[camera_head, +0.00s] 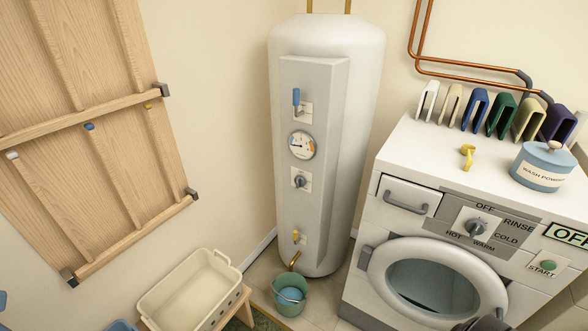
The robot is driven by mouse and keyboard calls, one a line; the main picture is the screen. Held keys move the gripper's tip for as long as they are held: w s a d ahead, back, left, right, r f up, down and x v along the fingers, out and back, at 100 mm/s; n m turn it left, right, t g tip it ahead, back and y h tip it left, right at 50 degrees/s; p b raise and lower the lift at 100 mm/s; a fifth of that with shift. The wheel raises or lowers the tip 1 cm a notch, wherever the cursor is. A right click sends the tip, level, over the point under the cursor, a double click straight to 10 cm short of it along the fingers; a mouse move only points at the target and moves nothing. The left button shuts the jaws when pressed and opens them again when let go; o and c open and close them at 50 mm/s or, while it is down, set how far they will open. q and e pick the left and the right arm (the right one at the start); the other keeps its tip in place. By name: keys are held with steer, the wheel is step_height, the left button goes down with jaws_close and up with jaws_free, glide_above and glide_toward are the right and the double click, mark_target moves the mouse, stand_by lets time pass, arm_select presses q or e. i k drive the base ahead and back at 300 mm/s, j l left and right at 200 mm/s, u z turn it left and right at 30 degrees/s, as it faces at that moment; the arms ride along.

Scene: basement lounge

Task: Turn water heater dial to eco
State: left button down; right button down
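The water heater (335,110) is a tall white cylinder against the back wall, with a grey front panel. Its dial (300,181) is a small dark grey knob on a pale square plate, below a round gauge (302,145). The marks around the dial are too small to read, so its setting cannot be told. A blue lever (296,98) is above the gauge. No gripper is near the heater. A dark shape at the bottom edge, before the washer door, may be part of my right arm; its fingers cannot be made out. My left gripper is not in view.
A washing machine (365,300) stands right of the heater, with its own knob (476,227) and a wash powder tub (543,168) on top. A green bucket (290,292) sits under the heater's spout. A cream basin (165,310) is at front left.

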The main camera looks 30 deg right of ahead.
mark_target(300, 181)
steer(key=z, duration=1.05)
